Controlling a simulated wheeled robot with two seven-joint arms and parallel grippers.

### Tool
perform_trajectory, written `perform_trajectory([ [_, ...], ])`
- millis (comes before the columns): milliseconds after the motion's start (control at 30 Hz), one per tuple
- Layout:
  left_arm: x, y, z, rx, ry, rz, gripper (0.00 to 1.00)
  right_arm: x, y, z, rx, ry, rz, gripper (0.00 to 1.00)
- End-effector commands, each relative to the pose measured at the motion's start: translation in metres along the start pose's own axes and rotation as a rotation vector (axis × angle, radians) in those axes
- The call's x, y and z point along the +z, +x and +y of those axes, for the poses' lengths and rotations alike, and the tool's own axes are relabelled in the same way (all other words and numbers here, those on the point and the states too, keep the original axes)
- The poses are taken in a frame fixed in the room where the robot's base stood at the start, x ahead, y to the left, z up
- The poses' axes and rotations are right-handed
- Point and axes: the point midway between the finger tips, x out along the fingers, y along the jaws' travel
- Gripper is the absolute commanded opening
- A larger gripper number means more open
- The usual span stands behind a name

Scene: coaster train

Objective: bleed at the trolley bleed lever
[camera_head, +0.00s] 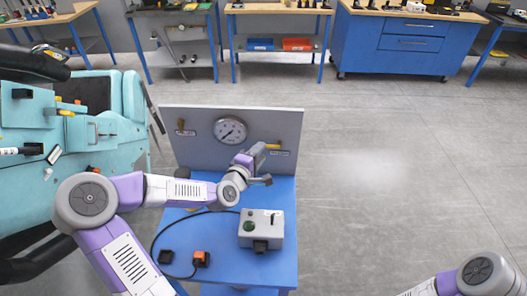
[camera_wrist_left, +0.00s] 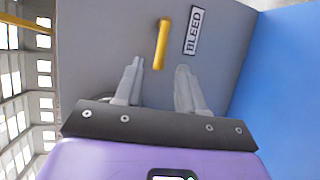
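The bleed lever (camera_wrist_left: 162,44) is a yellow bar on the grey panel of the trolley, beside a white BLEED label (camera_wrist_left: 194,30). In the left wrist view it hangs nearly vertical, slightly slanted. My left gripper (camera_wrist_left: 160,66) is open, with its two grey fingers apart on either side below the lever's lower end. Nothing shows between them being held. In the head view the lever (camera_head: 273,146) shows at the panel's right, partly behind my left gripper (camera_head: 257,152). My right arm enters at the bottom right; its gripper is out of view.
A grey box (camera_head: 262,229) and a cable lie on the blue trolley top (camera_head: 225,264). A teal machine (camera_head: 100,130) stands left. Floor at right is clear.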

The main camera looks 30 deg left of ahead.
Motion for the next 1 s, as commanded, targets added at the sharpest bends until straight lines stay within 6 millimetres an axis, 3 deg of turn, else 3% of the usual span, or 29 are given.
perform_trajectory([
  [233, 0.000, 0.025, 0.000, 0.000, 0.000, -0.001, 0.40, -0.001, 0.006, 0.002, 0.000, 0.000, 0.001, 0.00],
  [567, 0.000, 0.029, 0.000, -0.002, 0.001, -0.001, 0.40, -0.001, 0.006, 0.002, 0.000, 0.000, 0.001, 0.00],
  [833, 0.000, 0.029, 0.000, -0.001, 0.001, -0.001, 0.00, -0.001, 0.006, 0.002, 0.000, 0.000, 0.001, 0.00],
  [1000, 0.000, 0.028, 0.000, -0.001, 0.002, 0.000, 0.00, -0.001, 0.006, 0.002, 0.000, 0.000, 0.001, 0.00],
])
